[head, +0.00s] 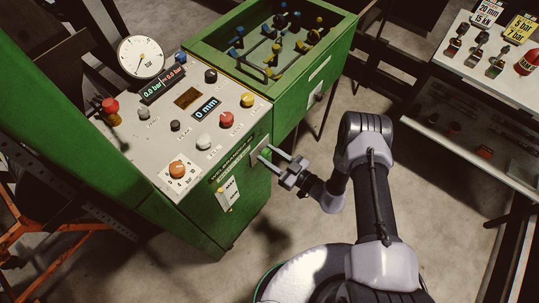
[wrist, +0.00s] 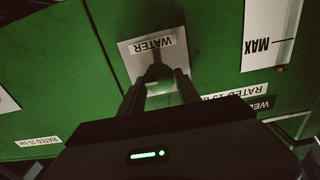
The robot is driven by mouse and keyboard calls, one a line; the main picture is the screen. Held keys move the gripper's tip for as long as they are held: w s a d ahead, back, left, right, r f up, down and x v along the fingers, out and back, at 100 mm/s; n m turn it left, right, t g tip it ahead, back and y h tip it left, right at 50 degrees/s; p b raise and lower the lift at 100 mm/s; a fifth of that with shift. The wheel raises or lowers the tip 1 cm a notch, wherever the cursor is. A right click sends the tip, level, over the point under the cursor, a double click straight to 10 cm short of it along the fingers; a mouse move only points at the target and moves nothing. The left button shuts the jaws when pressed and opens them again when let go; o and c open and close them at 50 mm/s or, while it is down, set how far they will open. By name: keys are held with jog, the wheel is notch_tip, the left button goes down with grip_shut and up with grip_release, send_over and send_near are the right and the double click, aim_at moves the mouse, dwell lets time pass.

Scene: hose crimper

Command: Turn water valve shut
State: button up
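In the head view the plate (head: 261,151) is on the right side of the green machine. My gripper (head: 263,152) points at the plate from the right, with its two fingers apart. In the wrist view my gripper (wrist: 158,78) has one finger on each side of the handle. The fingers partly hide the handle, and I cannot tell whether they touch it.
The green machine's control panel (head: 190,115) carries knobs, a gauge (head: 141,56) and displays. A level marker labelled MAX (wrist: 268,42) is near the valve. A green bin (head: 308,82) stands behind. A shelf (head: 470,80) is at right. The floor between is clear.

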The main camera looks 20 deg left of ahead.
grip_shut()
jog(key=shift+n, duration=0.3)
jog(key=n+b, duration=0.1)
jog(key=n, duration=0.1)
jog(key=shift+s+f+n+b, duration=0.1)
jog(key=shift+f+n+b, duration=0.05)
jog(key=shift+n+b, duration=0.25)
jog(key=n+b, duration=0.1)
jog(key=n, duration=0.4)
jog(key=shift+n, duration=0.3)
jog(key=n+b, duration=0.1)
jog(key=n, duration=0.3)
jog(key=shift+s, duration=0.1)
jog(key=shift+f+n+b, duration=0.1)
jog(key=shift+n+b, duration=0.3)
jog(key=shift+n, duration=2)
